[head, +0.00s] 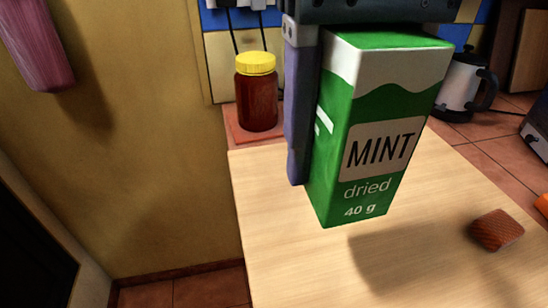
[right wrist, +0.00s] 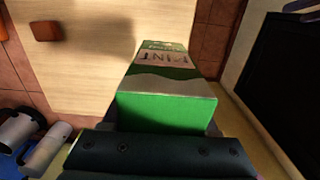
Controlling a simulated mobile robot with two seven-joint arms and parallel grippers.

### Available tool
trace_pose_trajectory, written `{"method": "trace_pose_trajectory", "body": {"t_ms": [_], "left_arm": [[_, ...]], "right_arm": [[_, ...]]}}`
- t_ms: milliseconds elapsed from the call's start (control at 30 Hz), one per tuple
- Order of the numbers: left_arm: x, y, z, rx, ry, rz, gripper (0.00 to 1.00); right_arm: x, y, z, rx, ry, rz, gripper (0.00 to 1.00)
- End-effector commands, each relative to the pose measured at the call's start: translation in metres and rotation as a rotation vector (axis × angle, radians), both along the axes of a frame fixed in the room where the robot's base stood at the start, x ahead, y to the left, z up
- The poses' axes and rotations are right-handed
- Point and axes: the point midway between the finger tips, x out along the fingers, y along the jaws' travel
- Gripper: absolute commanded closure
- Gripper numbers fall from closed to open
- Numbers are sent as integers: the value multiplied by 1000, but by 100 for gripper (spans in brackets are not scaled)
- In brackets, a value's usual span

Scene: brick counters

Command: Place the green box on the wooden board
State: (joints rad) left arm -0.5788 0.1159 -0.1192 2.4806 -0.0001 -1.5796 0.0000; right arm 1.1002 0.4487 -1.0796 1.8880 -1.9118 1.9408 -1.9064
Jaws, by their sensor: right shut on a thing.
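The green box (head: 372,130) is a carton with a white band and the words MINT dried 40 g. My right gripper (head: 318,120) is shut on it from above, with one finger along its left side in the head view. The box hangs roughly upright over the pale wooden board (head: 290,255), and its shadow falls on the board to the lower right. The right wrist view also shows the box (right wrist: 165,105) in the gripper, with the board (right wrist: 90,70) beyond it. My left gripper is not in view.
A red-brown jar with a yellow lid (head: 257,95) stands behind the board's back left corner. A small brown block (head: 496,230) lies on the board at the right. A white and black kettle (head: 464,85) stands at the back right. The board's middle front is clear.

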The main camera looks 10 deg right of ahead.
Motion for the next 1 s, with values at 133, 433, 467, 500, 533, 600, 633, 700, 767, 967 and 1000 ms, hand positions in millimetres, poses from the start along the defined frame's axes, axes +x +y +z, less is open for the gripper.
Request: {"method": "trace_pose_trajectory", "body": {"t_ms": [133,433,467,500,533,600,633,700,767,967,1000], "left_arm": [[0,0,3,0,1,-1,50],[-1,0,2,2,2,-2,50],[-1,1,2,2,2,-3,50],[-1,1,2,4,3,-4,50],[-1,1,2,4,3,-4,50],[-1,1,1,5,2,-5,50],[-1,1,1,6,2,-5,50],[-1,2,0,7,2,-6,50],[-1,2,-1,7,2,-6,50],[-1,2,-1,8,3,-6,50],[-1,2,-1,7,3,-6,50]], "right_arm": [[-2,0,-45,-1,11,-2,97],[-1,0,-116,-2,4,0,97],[-1,0,-120,0,4,0,97],[-1,0,-123,0,2,-1,97],[0,0,-125,-1,1,-1,97],[0,0,-131,0,2,0,97],[-1,0,-135,0,4,0,97],[-1,0,-148,-2,5,-2,97],[-1,0,-157,-1,4,-1,97],[0,0,-169,0,-1,1,97],[0,0,-169,0,-1,1,97]]}}
